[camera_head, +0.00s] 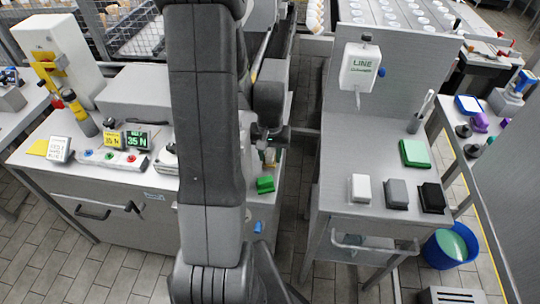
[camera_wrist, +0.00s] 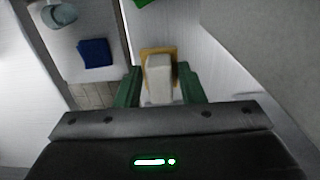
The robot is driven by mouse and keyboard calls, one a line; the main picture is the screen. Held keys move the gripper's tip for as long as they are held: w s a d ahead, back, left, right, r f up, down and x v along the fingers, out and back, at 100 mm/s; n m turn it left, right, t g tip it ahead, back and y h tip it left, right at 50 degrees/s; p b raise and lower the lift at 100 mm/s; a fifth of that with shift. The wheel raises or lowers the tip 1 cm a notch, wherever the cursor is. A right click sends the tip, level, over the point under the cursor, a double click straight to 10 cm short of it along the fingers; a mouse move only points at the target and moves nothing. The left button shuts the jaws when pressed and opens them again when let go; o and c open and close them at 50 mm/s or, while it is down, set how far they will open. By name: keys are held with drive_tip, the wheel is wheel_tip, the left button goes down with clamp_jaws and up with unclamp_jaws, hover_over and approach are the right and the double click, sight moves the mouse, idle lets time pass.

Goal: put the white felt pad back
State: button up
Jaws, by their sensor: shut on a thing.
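My gripper (camera_wrist: 158,92) has green fingers and is shut on a pale, whitish block (camera_wrist: 160,75). A tan, square-edged piece (camera_wrist: 147,54) shows right behind the block; I cannot tell whether they are joined. In the head view my arm hides much of my gripper (camera_head: 268,152), which is beside the left bench's right end. On the right cart a white pad-like block (camera_head: 360,188) stands in a row with a grey one (camera_head: 396,194) and a black one (camera_head: 432,198). I cannot tell from the pictures which white piece is the felt pad.
A green pad (camera_head: 415,153) lies on the right cart (camera_head: 335,150), behind the row. The left bench (camera_head: 30,155) holds displays and a button box. The cart's left part is clear.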

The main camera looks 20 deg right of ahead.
sight(270, 153)
drive_tip(key=shift+f, duration=0.4)
drive_tip(key=shift+f, duration=0.1)
drive_tip(key=o, duration=0.9)
wheel_tip(270, 153, up, 12)
drive_tip(key=shift+r, duration=0.15)
drive_tip(key=shift+s, duration=0.1)
